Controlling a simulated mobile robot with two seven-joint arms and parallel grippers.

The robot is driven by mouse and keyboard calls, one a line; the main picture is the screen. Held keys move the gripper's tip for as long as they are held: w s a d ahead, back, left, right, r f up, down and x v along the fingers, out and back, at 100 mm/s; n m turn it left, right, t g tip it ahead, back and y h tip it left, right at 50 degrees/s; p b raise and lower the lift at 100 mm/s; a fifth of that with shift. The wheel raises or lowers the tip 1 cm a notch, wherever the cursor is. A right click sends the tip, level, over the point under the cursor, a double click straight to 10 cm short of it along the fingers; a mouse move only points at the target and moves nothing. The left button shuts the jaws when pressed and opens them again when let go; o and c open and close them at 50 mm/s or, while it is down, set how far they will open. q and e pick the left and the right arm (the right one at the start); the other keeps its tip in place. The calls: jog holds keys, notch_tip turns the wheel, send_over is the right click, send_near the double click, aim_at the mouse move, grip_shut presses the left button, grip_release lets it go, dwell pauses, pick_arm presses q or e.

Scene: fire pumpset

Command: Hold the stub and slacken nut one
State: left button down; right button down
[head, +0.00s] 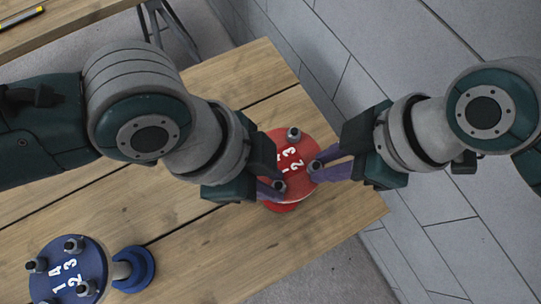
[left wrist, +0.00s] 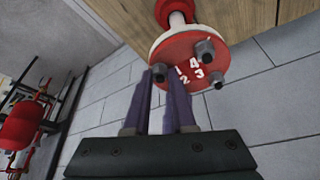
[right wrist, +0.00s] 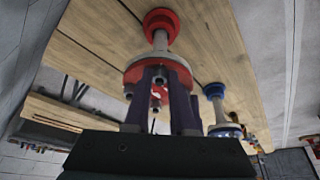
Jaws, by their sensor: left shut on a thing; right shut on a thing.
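The red stub (head: 308,150) has a round flange with white numbers and several grey nuts, and a red foot on the table. My left gripper (head: 274,185) is shut on nut one (head: 279,188), beside the 1; its purple fingers straddle this nut (left wrist: 158,73) in the left wrist view. My right gripper (head: 317,167) is shut on the grey nut (head: 315,166) beside the 2, at the flange's right side. A free nut (head: 294,133) stands by the 3. In the right wrist view, purple fingers partly hide the red flange (right wrist: 132,74).
A blue numbered flange (head: 92,255) with several nuts stands at the lower left of the wooden table (head: 215,255). Bare tabletop lies between the two flanges.

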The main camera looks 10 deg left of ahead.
pick_arm(q)
jog(key=shift+n, duration=0.4)
jog(key=shift+s+d+n+t, duration=0.15)
jog(key=shift+n+t, duration=0.35)
jog(key=shift+n, duration=0.4)
jog(key=shift+s+n+t+y, duration=0.1)
jog(key=shift+n+t+y, duration=0.5)
jog(key=shift+n, duration=1.1)
jog(key=c, duration=0.7)
grip_release()
jog(key=shift+c, duration=0.2)
jog(key=v, duration=1.2)
